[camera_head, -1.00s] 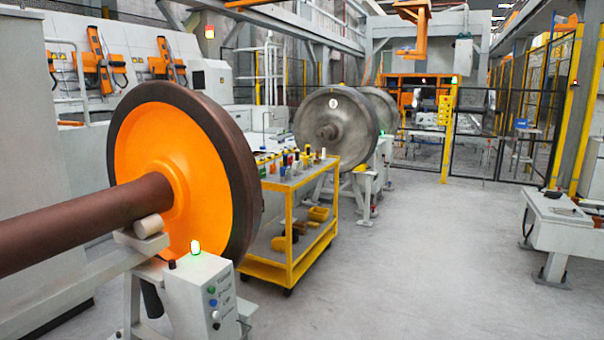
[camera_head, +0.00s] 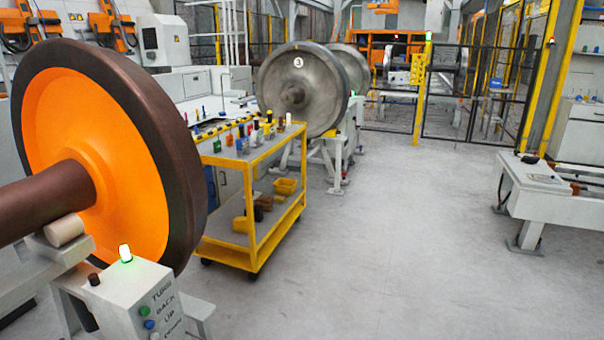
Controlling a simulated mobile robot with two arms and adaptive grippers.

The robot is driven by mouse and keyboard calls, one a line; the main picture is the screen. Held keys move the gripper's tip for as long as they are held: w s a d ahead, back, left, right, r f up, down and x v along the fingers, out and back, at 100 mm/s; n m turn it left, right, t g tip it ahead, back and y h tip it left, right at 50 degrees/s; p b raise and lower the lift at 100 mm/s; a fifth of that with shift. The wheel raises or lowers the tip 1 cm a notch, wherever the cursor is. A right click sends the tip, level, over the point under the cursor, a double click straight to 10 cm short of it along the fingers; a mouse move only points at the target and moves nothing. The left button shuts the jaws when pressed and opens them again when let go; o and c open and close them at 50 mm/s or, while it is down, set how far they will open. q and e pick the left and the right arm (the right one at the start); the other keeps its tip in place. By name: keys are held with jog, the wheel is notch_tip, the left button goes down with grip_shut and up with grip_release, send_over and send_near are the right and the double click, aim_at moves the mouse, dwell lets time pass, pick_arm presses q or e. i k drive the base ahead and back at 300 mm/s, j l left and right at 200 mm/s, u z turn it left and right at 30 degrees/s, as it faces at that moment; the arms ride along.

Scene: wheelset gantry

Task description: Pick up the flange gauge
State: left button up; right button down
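I cannot pick out the flange gauge for certain in the head view. Several small tools and bottles, too small to name, stand on the top shelf of a yellow cart (camera_head: 262,160) left of centre. A large wheelset with an orange wheel face (camera_head: 88,150) and a dark brown rim fills the left side. A bare grey wheel (camera_head: 300,88) stands behind the cart. Neither of my grippers is in view.
A control box (camera_head: 140,300) with a lit green lamp stands at the lower left, before the orange wheel. A white bench (camera_head: 545,208) with small items is at the right. Black mesh fencing (camera_head: 470,105) closes the back. The grey floor between cart and bench is clear.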

aim_at(243, 143)
jog(key=i, duration=2.05)
